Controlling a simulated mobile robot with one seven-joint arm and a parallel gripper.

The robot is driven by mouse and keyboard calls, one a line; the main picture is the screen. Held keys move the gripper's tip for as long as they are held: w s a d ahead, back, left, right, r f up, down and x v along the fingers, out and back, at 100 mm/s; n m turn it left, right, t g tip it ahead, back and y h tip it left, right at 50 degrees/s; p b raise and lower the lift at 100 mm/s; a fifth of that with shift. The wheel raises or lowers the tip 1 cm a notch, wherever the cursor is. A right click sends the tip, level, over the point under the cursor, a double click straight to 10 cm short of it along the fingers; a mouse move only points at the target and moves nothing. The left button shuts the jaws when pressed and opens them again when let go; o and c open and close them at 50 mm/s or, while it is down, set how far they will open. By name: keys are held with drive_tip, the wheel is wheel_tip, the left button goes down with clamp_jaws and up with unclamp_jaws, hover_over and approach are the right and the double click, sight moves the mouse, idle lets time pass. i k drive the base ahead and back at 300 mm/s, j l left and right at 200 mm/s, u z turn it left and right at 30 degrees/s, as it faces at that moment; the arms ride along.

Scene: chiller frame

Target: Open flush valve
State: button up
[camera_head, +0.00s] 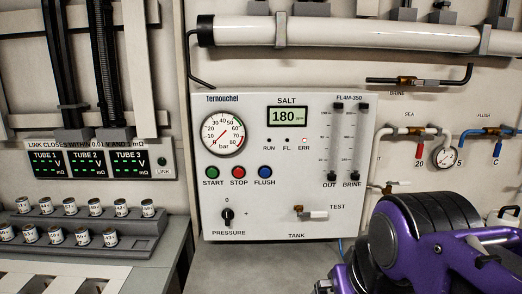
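The flush valve (492,131) is a small brass fitting on a blue pipe at the right edge, under the label FLUSH. The blue pipe bends down at its left end. My purple and black arm fills the lower right, below the valve and apart from it in the picture. I cannot make out any gripper fingers in this view.
A white control panel (280,222) with a gauge, buttons and a 180 display stands in the middle. A white pipe with a SEA valve (416,130) and a small gauge (445,155) lies left of the blue pipe. A rack of small jars (95,250) stands at left.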

sight(497, 149)
drive_tip(key=l+z, duration=0.15)
drive_tip(key=l, duration=0.5)
drive_tip(key=l+z, duration=0.15)
drive_tip(key=l, duration=0.55)
drive_tip(key=i+l+z, duration=0.1)
drive_tip(key=l, duration=0.55)
drive_tip(key=i+l+z, duration=0.15)
drive_tip(key=l, duration=0.5)
drive_tip(key=i+l+u, duration=0.2)
drive_tip(key=l, duration=0.2)
drive_tip(key=l+u, duration=0.1)
drive_tip(key=u, duration=0.15)
drive_tip(key=j+z, duration=0.3)
drive_tip(key=k+l, duration=0.05)
